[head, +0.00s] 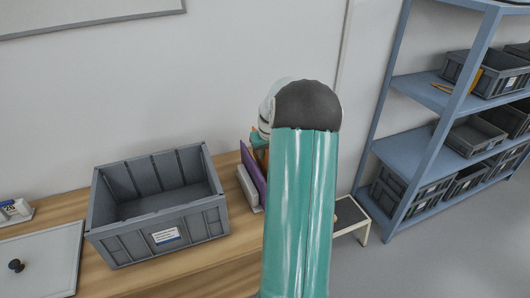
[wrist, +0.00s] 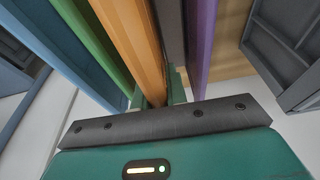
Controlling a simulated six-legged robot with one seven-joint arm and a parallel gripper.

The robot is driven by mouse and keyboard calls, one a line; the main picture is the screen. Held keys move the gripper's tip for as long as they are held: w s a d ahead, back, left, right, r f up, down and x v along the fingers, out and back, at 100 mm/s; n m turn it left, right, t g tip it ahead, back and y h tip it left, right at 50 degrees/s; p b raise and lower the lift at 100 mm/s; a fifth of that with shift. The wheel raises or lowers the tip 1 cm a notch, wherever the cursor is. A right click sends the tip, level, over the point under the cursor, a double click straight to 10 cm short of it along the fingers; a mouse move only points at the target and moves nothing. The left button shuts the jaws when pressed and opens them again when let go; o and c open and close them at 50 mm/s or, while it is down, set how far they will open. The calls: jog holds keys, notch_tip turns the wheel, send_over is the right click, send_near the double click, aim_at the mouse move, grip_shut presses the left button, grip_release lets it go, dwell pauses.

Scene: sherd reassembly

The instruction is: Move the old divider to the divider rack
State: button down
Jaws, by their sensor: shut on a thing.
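Several upright dividers stand close side by side in the wrist view: a blue one (wrist: 62,45), a green one (wrist: 98,48), an orange one (wrist: 135,40), a dark grey one (wrist: 171,30) and a purple one (wrist: 200,45). My gripper (wrist: 157,94) is shut on the lower edge of the orange divider, one finger on each side. In the head view, the purple divider (head: 253,172) and a bit of the orange one (head: 256,137) show above a pale rack base (head: 247,190). My arm hides the gripper there. No label shows which divider is the old one.
A grey open crate (head: 160,243) with a white label stands on the wooden bench (head: 95,277), left of the dividers. A grey lid with a black knob (head: 17,265) lies at far left. A blue shelf unit (head: 405,150) with grey bins stands at right, beside a low step (head: 349,212).

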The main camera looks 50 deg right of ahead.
aim_at(265, 162)
jog(key=shift+f, duration=0.95)
jog(key=shift+f, duration=0.15)
jog(key=shift+f, duration=1.2)
jog(key=c, duration=1.3)
grip_release()
